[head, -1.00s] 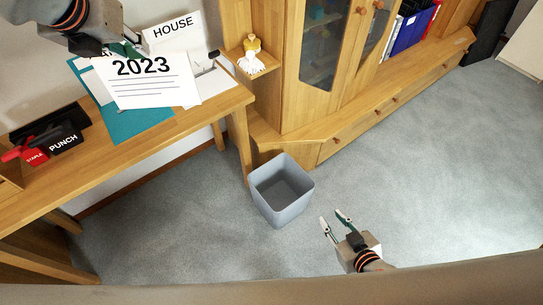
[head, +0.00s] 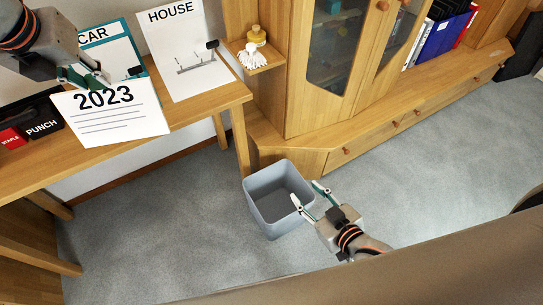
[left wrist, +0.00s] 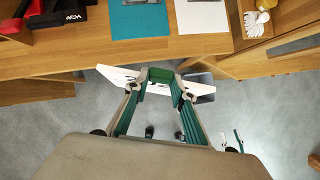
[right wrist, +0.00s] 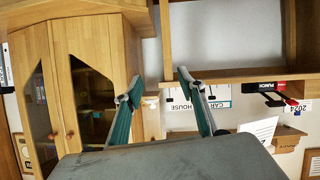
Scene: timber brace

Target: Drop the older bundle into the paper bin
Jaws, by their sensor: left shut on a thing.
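The white paper bundle marked 2023 (head: 110,118) is held by my left gripper (head: 82,76) at its upper left edge, over the desk's front edge. In the left wrist view the fingers (left wrist: 160,80) are closed on the bundle (left wrist: 200,90), seen nearly edge-on. The grey paper bin (head: 258,212) stands upright on the floor, right of the bundle; its visible inside looks empty. My right gripper (head: 308,194) is open and empty at the bin's right side; touching or not, I cannot tell. A 2024 marking (right wrist: 292,112) shows at right in the right wrist view.
The desk (head: 215,108) holds sheets marked CAR (head: 110,50) and HOUSE (head: 180,60), a black punch (head: 42,126) and a red stapler (head: 12,138). A wooden cabinet (head: 300,75) stands behind the bin.

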